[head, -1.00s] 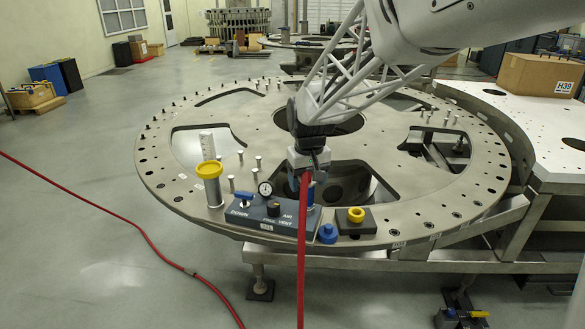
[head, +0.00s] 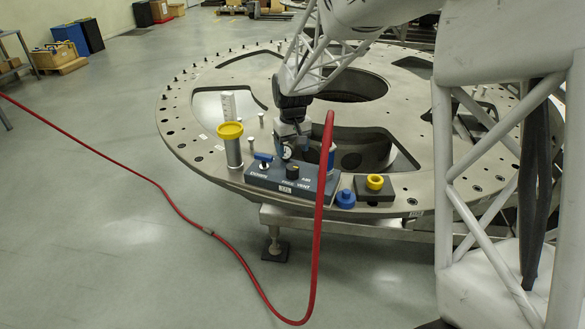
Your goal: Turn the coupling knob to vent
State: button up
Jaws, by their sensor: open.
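The grey control panel (head: 262,180) sits at the near rim of the turret plate (head: 222,84), marked DOWN, FREE, AIR and VENT. A black knob (head: 292,170) stands on it beside the AIR and VENT labels; its exact pointing direction is too small to tell. A blue-handled knob (head: 263,157) is on the left, and a round gauge (head: 286,152) is behind. A blue coupling (head: 331,158) with the red hose (head: 319,200) stands at the right end. My gripper (head: 298,146) is open, just behind and above the black knob; its fingertips are partly hidden and contact is unclear.
A yellow-topped cylinder (head: 231,145) stands left of the panel. A blue cap (head: 345,198) and a black block with a yellow ring (head: 375,183) are at its right. The hose arcs up in front of the panel, then down to the floor.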

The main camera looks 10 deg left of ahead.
aim_at(292, 166)
jog(key=shift+f, duration=3.9)
jog(key=shift+c, duration=0.4)
jog(key=c, duration=0.8)
jog(key=shift+c, duration=0.2)
